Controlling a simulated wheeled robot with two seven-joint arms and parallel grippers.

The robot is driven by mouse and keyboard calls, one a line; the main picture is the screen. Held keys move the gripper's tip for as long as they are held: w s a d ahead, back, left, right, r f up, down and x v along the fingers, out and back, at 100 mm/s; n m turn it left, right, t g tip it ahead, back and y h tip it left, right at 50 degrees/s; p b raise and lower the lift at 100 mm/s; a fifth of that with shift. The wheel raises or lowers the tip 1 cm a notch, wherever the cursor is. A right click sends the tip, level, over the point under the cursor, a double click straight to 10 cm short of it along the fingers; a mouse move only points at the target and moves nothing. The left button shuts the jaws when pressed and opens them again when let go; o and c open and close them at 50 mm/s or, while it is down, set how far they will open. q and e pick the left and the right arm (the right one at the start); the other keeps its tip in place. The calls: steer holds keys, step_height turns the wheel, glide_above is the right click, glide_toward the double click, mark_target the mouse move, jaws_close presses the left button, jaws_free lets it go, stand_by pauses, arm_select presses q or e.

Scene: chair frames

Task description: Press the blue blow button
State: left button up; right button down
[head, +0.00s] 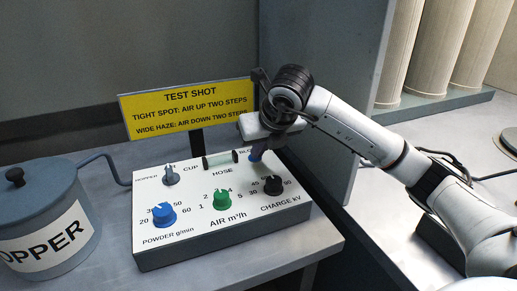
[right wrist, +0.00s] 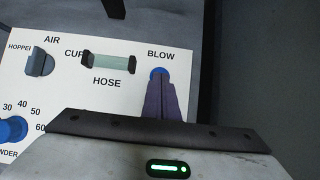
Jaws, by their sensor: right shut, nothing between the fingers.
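The blue blow button (right wrist: 158,71) shows as a small blue rim under the BLOW label in the right wrist view. My right gripper (right wrist: 161,82) is shut and empty, and its fingertips cover most of the button. I cannot tell whether they press it or only hover over it. In the head view my right gripper (head: 256,155) points down at the back right of the white control panel (head: 160,247), and it hides the button there. My left gripper is not in view.
The panel also carries a grey selector (head: 170,175), a hose tube (head: 219,158), and blue (head: 161,215), green (head: 222,200) and black (head: 273,186) knobs. A yellow sign (head: 188,110) stands behind it. A grey hopper (head: 45,225) stands left. A grey partition (head: 335,110) rises close behind my right arm.

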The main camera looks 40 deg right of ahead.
steer(key=shift+s+a+f, duration=0.1)
steer(key=shift+s+f, duration=0.05)
steer(key=shift+f, duration=0.15)
steer(key=shift+r+p, duration=1.95)
steer(key=shift+r, duration=1)
steer(key=shift+f, duration=0.1)
